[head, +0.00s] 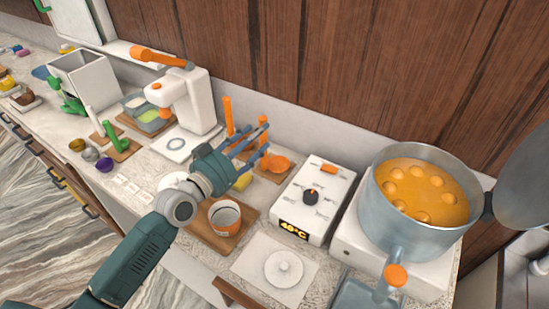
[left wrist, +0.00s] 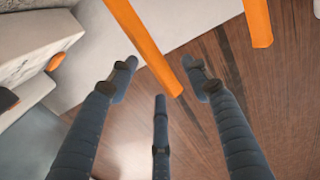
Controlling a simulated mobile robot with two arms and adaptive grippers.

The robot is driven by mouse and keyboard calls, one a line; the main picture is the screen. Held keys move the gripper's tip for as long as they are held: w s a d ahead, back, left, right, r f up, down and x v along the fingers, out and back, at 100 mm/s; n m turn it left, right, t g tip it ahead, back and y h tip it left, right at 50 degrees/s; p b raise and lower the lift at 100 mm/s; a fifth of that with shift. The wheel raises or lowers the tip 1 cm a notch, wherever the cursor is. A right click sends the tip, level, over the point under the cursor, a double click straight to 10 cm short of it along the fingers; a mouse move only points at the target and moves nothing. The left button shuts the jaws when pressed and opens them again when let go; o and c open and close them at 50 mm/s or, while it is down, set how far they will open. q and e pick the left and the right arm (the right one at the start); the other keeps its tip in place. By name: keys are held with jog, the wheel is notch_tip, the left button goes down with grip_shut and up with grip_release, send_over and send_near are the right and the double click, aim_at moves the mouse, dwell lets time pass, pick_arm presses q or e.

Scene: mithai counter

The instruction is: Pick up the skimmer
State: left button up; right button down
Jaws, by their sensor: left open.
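Two orange handles stand up at the back of the counter by the wall; I cannot tell for sure which belongs to the skimmer. One orange handle (head: 228,115) rises left of my left gripper (head: 258,143) in the head view. An orange round piece (head: 277,163) lies just right of the fingers. In the left wrist view, an orange handle (left wrist: 145,45) runs between the spread fingers of the left gripper (left wrist: 163,80). A second orange handle (left wrist: 258,22) is outside them to the right. The left gripper is open, and no grip on a handle shows. My right gripper is not in view.
A white control box (head: 315,200) reading 48°C and a large steel pot (head: 405,240) of orange liquid stand to the right. A small cup (head: 224,216) on a wooden board is below my wrist. A white machine (head: 195,105) stands left. The wooden wall is close behind.

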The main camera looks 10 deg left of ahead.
pick_arm(q)
jog(key=x, duration=0.3)
jog(key=shift+w+d+r+p, duration=0.1)
jog(key=shift+w+d+p, duration=0.15)
jog(key=shift+d+p, duration=0.1)
grip_shut()
jog(key=shift+r, duration=0.1)
